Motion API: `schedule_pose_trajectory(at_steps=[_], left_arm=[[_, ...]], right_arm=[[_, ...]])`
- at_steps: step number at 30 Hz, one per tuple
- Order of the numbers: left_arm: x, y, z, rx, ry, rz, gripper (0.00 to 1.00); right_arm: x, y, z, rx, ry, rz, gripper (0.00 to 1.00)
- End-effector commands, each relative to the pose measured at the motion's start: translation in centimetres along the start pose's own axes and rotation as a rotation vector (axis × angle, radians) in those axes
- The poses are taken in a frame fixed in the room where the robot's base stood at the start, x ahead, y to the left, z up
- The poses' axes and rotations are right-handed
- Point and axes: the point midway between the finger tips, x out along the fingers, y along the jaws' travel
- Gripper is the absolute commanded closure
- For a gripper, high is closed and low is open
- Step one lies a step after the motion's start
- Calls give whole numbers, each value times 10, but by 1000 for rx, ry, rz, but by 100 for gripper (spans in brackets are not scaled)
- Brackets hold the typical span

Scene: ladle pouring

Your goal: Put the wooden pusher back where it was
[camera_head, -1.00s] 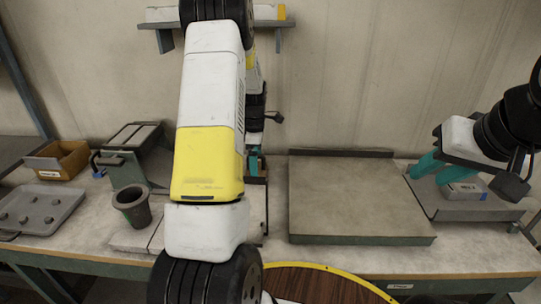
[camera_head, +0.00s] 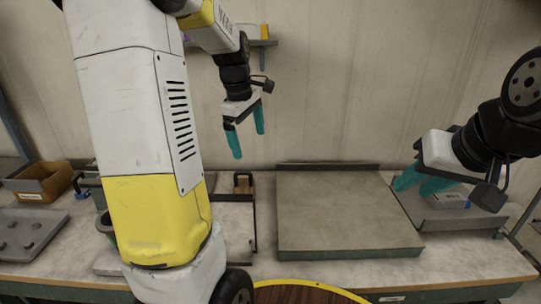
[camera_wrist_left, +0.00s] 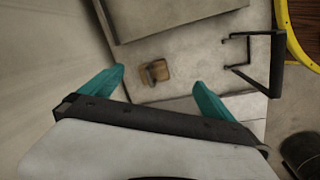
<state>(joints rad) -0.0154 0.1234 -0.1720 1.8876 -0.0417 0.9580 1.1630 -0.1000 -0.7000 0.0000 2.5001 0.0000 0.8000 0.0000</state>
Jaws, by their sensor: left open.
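The wooden pusher (camera_head: 243,184) is a small brown piece standing on the bench, left of the large grey slab. In the left wrist view the pusher (camera_wrist_left: 155,72) sits by itself on the pale bench top, below the gap between my fingers. My left gripper (camera_head: 248,143) is open and empty, well above the pusher and apart from it. Its teal fingers are spread wide in the left wrist view (camera_wrist_left: 160,90). My right gripper (camera_head: 418,182) is at the right with its teal fingers apart, over a grey tray (camera_head: 465,217).
The large grey slab (camera_head: 345,210) fills the bench's middle. A dark bracket (camera_wrist_left: 262,62) stands near the pusher. At left are a cardboard box (camera_head: 42,182), a grey mould tray (camera_head: 28,230) and a pot (camera_head: 105,224) partly behind my arm. A yellow-rimmed round top (camera_head: 300,293) is in front.

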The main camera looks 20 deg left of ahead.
Motion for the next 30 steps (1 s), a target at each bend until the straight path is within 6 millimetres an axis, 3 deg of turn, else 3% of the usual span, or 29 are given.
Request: schedule_pose_trajectory(at_steps=[1, 6, 15, 21, 30], left_arm=[[-16, -10, 14, 93, -3, 37, 0], [-54, -47, 57, 446, 17, 146, 0], [-84, -122, 122, 1043, 144, 299, 0], [-84, -153, 143, 1287, 231, 340, 0], [-83, -160, 148, 1354, 255, 346, 0]], right_arm=[[0, 0, 0, 0, 0, 0, 66], [0, 0, 0, 0, 0, 0, 66], [0, 0, 0, 0, 0, 0, 66], [0, 0, 0, 0, 0, 0, 66], [0, 0, 0, 0, 0, 0, 66]])
